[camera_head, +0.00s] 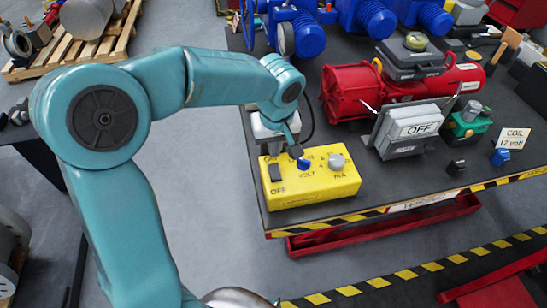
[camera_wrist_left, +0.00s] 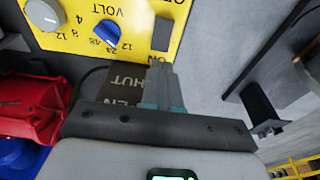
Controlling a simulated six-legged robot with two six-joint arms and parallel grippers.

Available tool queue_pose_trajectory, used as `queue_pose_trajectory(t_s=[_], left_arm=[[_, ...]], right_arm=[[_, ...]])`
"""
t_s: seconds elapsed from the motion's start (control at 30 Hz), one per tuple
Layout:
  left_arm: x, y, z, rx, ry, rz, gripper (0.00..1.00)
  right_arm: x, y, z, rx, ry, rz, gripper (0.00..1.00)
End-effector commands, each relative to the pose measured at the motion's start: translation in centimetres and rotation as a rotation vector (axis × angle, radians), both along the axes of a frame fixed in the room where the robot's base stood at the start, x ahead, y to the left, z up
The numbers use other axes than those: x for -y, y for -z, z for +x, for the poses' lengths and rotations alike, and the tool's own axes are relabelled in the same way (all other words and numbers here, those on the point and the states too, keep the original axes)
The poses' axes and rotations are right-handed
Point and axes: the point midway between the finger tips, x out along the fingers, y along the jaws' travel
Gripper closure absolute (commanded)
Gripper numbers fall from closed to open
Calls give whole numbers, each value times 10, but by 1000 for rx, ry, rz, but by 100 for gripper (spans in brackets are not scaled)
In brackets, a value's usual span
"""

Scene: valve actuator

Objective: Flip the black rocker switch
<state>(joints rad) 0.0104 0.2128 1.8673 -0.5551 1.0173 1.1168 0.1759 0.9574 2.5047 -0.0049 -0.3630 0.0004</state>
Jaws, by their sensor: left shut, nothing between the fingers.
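The yellow control box (camera_head: 318,192) sits at the near left corner of the dark table. Its black rocker switch (camera_head: 276,172) is on the left of the top face, with OFF printed on its near side. My left gripper (camera_head: 295,151) is above the box's far edge, close to the blue knob (camera_head: 303,164). In the left wrist view, the shut, empty fingers (camera_wrist_left: 163,82) point at the ON label and the end of the black switch (camera_wrist_left: 162,34). Whether they touch it I cannot tell. My right gripper is not in view.
A grey knob (camera_head: 337,161) is on the box, right of the blue one. A grey OFF switch unit (camera_head: 412,128) and a red motor (camera_head: 350,92) stand to the right. A dark SHUT plate (camera_wrist_left: 125,85) lies behind the fingers in the wrist view.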

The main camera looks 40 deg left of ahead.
Motion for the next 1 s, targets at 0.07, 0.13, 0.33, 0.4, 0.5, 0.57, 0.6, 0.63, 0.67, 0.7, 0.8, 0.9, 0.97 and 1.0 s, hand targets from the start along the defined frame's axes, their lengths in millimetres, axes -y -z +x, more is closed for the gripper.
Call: queue_pose_trajectory(t_s=[0.07, 0.13, 0.33, 0.4, 0.5, 0.57, 0.6, 0.63, 0.67, 0.7, 0.8, 0.9, 0.97, 1.0], left_arm=[[-2, 17, 1, -5, 0, 0, 100], [-4, 29, 2, -5, -1, 0, 100], [-7, 53, 5, -2, 0, 1, 100], [-7, 57, 6, -2, 1, 0, 100], [-7, 60, 6, -1, 1, -1, 100], [-7, 60, 6, 1, 0, -1, 100], [-7, 60, 6, 1, 0, -1, 100], [-7, 60, 6, 1, 0, -1, 100], [-7, 60, 6, 1, 0, -1, 100], [-7, 60, 6, 1, 0, -1, 100], [-7, 60, 6, -3, 0, -3, 100], [-10, 60, 8, -40, -4, -38, 100], [-10, 65, 8, -45, -1, -47, 100], [-9, 65, 8, -45, 0, -46, 100]], right_arm=[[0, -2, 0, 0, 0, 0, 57], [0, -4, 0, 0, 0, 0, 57], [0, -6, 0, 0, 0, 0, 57], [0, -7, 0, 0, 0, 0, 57], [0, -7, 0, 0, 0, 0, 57], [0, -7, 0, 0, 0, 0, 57], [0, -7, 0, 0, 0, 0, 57], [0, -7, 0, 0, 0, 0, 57], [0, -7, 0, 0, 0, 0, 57], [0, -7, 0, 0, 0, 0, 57], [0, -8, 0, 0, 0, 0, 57], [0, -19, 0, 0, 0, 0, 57], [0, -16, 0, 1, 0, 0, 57], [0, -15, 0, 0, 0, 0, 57]])
